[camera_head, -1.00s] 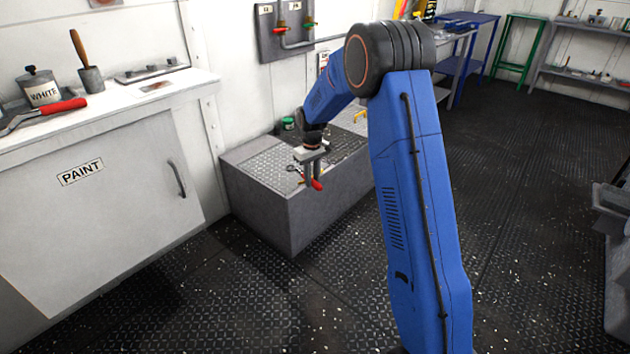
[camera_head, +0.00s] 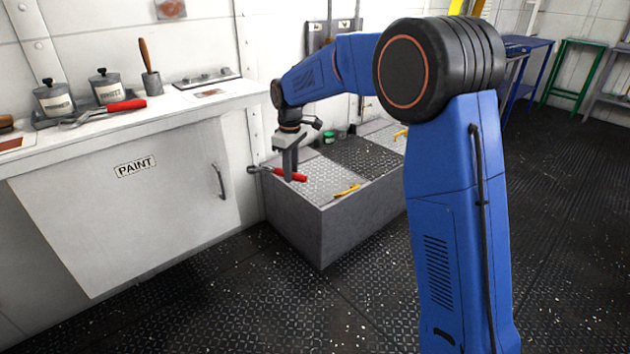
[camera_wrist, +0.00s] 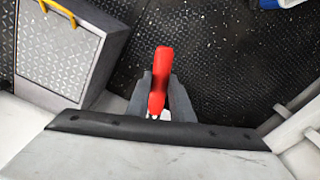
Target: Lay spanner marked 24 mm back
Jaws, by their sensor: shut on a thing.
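My gripper (camera_head: 289,174) is shut on a red-handled spanner (camera_head: 292,176), whose grey head sticks out to the left. The gripper appears above the left part of a low grey box with a tread-plate top (camera_head: 325,178). In the wrist view the red handle (camera_wrist: 161,75) stands out between the two grey fingers (camera_wrist: 158,100). The rest of the held spanner is mostly hidden there, and no size mark can be read. Another red-handled spanner (camera_head: 118,107) lies on the white cabinet top (camera_head: 180,100) at the left.
Two lidded pots (camera_head: 106,86) and a brush in a cup (camera_head: 151,75) stand on the cabinet top. Floor in front is clear.

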